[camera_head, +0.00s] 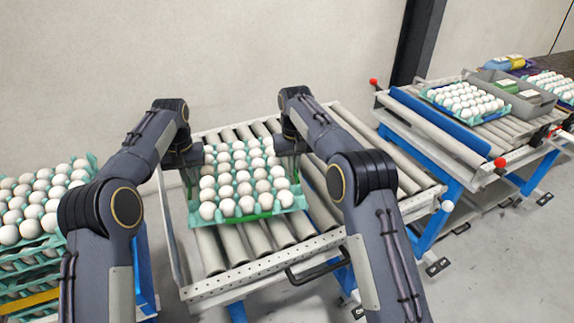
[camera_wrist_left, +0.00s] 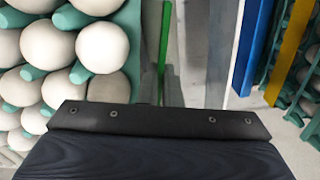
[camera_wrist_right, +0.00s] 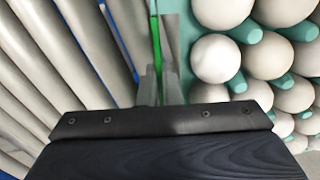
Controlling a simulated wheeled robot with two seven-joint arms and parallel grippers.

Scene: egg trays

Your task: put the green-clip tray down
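The green-clip tray (camera_head: 247,217) is a teal tray full of white eggs over the near roller conveyor, with a bright green strip along its front edge. My left gripper (camera_head: 190,163) is at its left side and my right gripper (camera_head: 290,148) at its right side. In the right wrist view the fingers (camera_wrist_right: 160,88) close around the tray's side by the green clip (camera_wrist_right: 156,45). In the left wrist view the green clip (camera_wrist_left: 164,50) runs down to the gripper, whose fingertips are mostly hidden. Any gap between tray and rollers is hard to tell.
The near conveyor (camera_head: 240,268) has bare rollers in front and to the right. Stacked egg trays (camera_head: 30,245) stand at the left.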

